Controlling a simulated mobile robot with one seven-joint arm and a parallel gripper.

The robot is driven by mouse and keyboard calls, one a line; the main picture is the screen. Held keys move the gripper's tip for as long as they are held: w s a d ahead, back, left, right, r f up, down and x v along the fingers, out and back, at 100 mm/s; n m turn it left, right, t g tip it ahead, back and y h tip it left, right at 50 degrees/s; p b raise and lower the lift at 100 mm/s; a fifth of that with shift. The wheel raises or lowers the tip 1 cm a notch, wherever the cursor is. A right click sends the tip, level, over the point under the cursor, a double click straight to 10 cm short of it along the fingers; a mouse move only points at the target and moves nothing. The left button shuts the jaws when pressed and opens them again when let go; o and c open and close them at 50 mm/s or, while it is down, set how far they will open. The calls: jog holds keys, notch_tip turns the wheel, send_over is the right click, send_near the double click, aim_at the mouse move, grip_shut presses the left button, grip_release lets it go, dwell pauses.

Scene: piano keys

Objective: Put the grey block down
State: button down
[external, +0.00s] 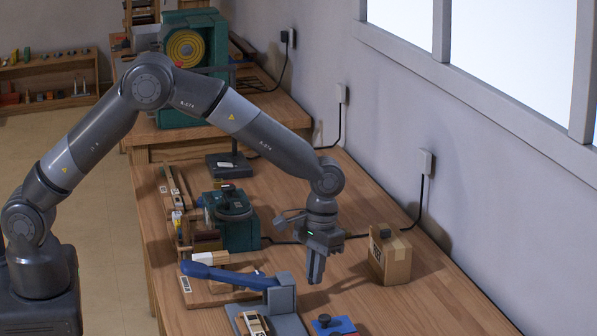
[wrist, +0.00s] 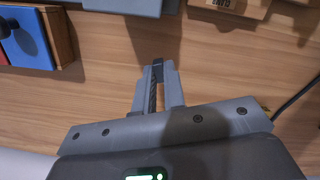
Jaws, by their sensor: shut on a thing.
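My gripper (external: 316,280) points straight down over the bare wood of the workbench in the external view, between the grey-based tool and the cardboard box. In the wrist view, the two light grey fingers of my gripper (wrist: 157,90) are close together, shut on a narrow dark grey block (wrist: 157,70). Only a thin dark strip of the grey block shows between the fingers; the rest is hidden. The fingertips look above the bench top, but the exact gap beneath them cannot be told.
The cardboard box (external: 391,260) stands right of my gripper. A grey-based tool with a blue lever (external: 225,275) lies to the left. A blue plate with a dark knob (external: 334,325) is in front, also at the wrist view's left (wrist: 28,45). Bare workbench (external: 370,306) lies around my gripper.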

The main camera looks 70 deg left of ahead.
notch_tip(320, 180, up, 6)
jog(key=shift+w+f, duration=0.15)
jog(key=shift+f, duration=0.05)
jog(key=shift+w+r+n, duration=0.25)
jog(key=shift+r+n, duration=0.05)
jog(key=shift+n, duration=0.3)
jog(key=w+r+n+t, duration=0.1)
jog(key=w+r+n, duration=0.5)
jog(key=n, duration=0.7)
jog(key=w+r+n+t, duration=0.1)
jog(key=w+r+n, duration=0.3)
jog(key=w+n, duration=0.65)
jog(key=n, duration=0.3)
send_over(392, 229)
jog(key=shift+m, duration=0.25)
notch_tip(392, 229, down, 7)
jog(key=shift+s+a+r, duration=0.1)
jog(key=shift+r, duration=0.1)
jog(key=shift+f, duration=2)
jog(key=shift+f, duration=0.1)
jog(key=c, duration=1.5)
grip_release()
